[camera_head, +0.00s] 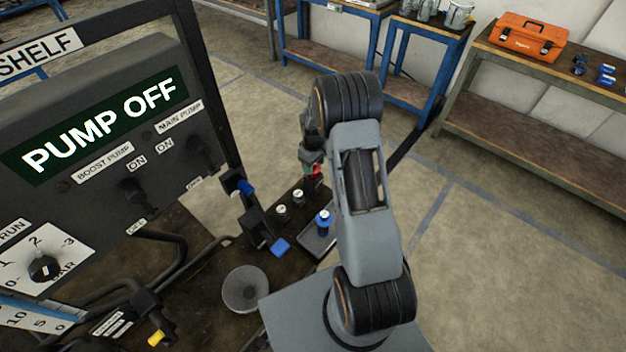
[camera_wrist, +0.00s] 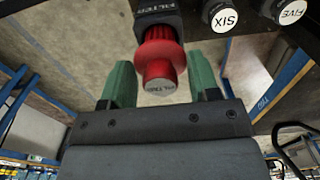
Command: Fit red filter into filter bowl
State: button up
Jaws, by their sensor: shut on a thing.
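My gripper (camera_wrist: 163,88) has green fingers, shut on the red filter (camera_wrist: 160,55). In the head view only a small red patch (camera_head: 316,171) shows by the gripper, mostly hidden behind my arm. I cannot make out a separate filter bowl for certain.
A blue-topped part (camera_head: 323,218) is on a small tray (camera_head: 318,243). A grey funnel-like dish (camera_head: 246,290) and the PUMP OFF panel (camera_head: 100,125) are at left.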

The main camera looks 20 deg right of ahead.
jog(key=shift+r+p, duration=0.65)
jog(key=shift+r, duration=0.6)
jog(key=shift+r, duration=0.15)
jog(key=shift+r+p, duration=1.85)
jog(key=shift+r, duration=0.95)
